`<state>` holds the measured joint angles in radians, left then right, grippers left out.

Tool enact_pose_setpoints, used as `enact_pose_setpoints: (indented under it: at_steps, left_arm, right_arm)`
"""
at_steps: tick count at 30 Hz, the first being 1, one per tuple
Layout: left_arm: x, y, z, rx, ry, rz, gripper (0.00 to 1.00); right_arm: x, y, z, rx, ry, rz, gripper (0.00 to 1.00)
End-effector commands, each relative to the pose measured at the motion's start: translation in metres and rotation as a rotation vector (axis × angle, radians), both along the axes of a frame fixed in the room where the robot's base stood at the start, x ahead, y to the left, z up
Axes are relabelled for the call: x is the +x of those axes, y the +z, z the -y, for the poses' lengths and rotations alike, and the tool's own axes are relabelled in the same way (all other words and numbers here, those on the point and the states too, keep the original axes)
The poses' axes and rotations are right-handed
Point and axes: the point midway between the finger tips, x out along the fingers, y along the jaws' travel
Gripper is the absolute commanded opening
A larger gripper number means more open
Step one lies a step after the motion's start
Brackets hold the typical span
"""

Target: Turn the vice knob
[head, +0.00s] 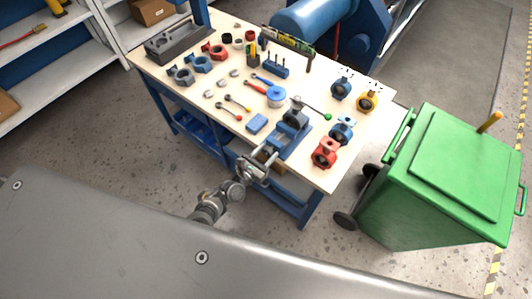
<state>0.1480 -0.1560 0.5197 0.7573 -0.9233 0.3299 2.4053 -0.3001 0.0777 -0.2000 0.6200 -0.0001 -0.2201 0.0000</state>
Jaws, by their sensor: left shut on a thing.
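The blue vice (291,143) is at the front edge of the workbench, with a dark valve part (294,113) in its jaws. A lever with a green ball end (327,117) reaches right from the top of that part. Metal rods run from the vice towards the front. My left gripper (257,164) is at the front end of the vice, just beyond the bench edge, and is shut on the vice knob. The fingers hide most of the knob, so its angle cannot be told. My right gripper is not in view.
The workbench (225,140) holds red, blue and yellow valve bodies, loose levers, a blue tub (276,96) and a blue block (257,123) near the vice. A green wheeled bin (425,190) stands to the right. Shelves are at the upper left.

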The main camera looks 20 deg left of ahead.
Motion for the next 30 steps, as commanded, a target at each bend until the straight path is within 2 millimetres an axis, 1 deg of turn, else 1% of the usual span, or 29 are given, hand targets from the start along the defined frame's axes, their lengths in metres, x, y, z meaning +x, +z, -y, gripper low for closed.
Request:
enact_pose_setpoints:
  at_steps: [7,8,12,20,23,26,30]
  left_arm:
    - [0.000,-0.001,0.000,0.002,0.000,-0.001,0.24]
    - [0.000,-0.001,0.000,0.002,0.000,-0.001,0.49]
    - [0.000,0.000,0.000,0.001,0.000,-0.001,0.67]
    - [0.000,0.000,0.000,0.001,0.000,-0.001,0.68]
    - [-0.005,0.000,-0.002,0.001,0.000,-0.001,0.68]
    - [-0.017,-0.001,-0.007,0.002,0.001,-0.002,0.68]
    - [-0.042,-0.001,-0.017,0.002,0.002,-0.003,0.68]
  right_arm:
    - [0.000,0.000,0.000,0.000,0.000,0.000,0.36]
    - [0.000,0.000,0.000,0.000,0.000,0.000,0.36]
    - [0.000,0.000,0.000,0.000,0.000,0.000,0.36]
    - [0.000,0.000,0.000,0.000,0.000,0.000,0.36]
    - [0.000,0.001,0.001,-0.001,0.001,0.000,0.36]
    - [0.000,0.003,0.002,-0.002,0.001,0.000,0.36]
    - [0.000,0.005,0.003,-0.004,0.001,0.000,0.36]
